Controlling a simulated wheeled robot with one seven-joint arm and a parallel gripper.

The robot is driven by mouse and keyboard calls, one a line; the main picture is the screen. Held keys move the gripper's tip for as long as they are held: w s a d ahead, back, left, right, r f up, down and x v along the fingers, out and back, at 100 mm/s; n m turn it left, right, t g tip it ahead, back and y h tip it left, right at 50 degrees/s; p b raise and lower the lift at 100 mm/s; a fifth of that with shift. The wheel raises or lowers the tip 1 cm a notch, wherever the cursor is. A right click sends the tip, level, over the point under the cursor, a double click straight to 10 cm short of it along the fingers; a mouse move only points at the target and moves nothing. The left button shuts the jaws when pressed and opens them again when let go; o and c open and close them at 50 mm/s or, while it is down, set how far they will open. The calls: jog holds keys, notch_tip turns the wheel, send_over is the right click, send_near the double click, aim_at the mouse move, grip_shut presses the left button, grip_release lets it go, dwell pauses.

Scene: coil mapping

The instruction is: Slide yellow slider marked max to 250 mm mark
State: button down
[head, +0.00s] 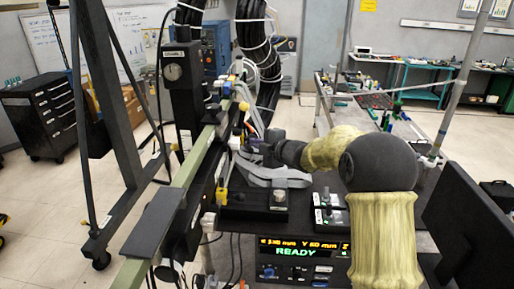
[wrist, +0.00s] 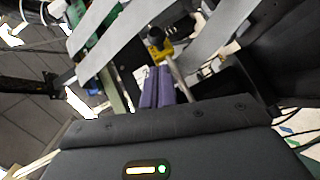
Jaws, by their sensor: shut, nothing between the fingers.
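A yellow slider (wrist: 158,46) shows in the wrist view, just beyond my fingertips; whether they touch it I cannot tell. In the head view, several small yellow pieces show along the green rail, one low (head: 222,195) and one high (head: 228,88). Their markings and the scale marks are too small to read, so I cannot tell which is marked max. My gripper (wrist: 155,72) has its two purple fingers close together, shut and empty. In the head view it is beside the rail, mostly hidden by cables and my wrist.
Grey ribbon straps (wrist: 135,35) cross close around my fingers. They also drape over the black bench unit (head: 255,208) in the head view. A display (head: 300,250) reads READY. A black frame (head: 90,130) stands left of the rail, and thick black cables (head: 262,60) hang behind.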

jog(key=a+b+v, duration=0.1)
jog(key=b+v, duration=0.2)
jog(key=v, duration=0.8)
jog(key=shift+s+r+b, duration=0.15)
jog(key=shift+s+b, duration=0.2)
jog(key=shift+d, duration=0.15)
jog(key=s+d+f+m+h, duration=0.85)
jog(key=d+f+m, duration=0.25)
jog(key=m, duration=0.3)
jog(key=s+d+f+m+g+h, duration=0.1)
jog(key=s+f+m+g, duration=0.3)
jog(key=s, duration=0.6)
jog(key=s+d+f+m+g+h, duration=0.1)
jog(key=s+f+m+g, duration=0.3)
jog(key=s, duration=0.7)
notch_tip(320, 180, down, 2)
jog(key=shift+d+f+m, duration=0.25)
jog(key=shift+m, duration=0.85)
